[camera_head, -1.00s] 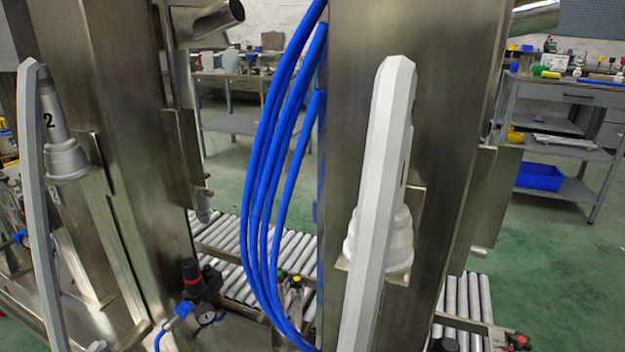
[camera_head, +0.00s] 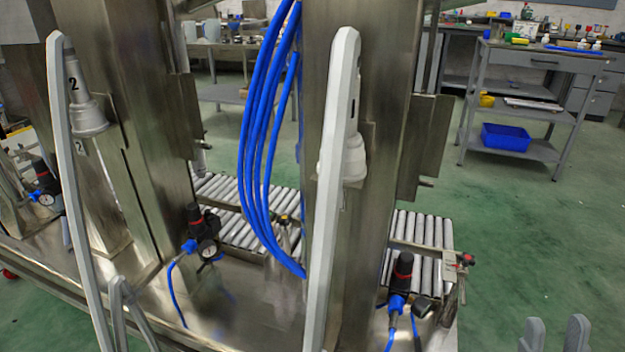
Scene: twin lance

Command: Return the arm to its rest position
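My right gripper (camera_head: 555,322) shows at the bottom right corner, its two grey fingertips pointing up with a gap and nothing between them. It is apart from the steel frame, with floor behind it. Grey prongs at the bottom left (camera_head: 118,290) look like my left gripper. Their tips lie close together, and whether they are open is unclear. A pale grey lance marked 2 (camera_head: 74,78) stands in a holder on the left steel post. A second pale lance (camera_head: 343,160) is at the right post, mostly hidden by a long grey bar (camera_head: 325,200). Another long bar (camera_head: 66,170) curves past the left lance.
Blue hoses (camera_head: 255,130) hang between the steel posts. A roller conveyor (camera_head: 235,200) runs behind. A grey workbench (camera_head: 540,62) with a blue bin (camera_head: 506,137) is at back right. Green floor is clear at right.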

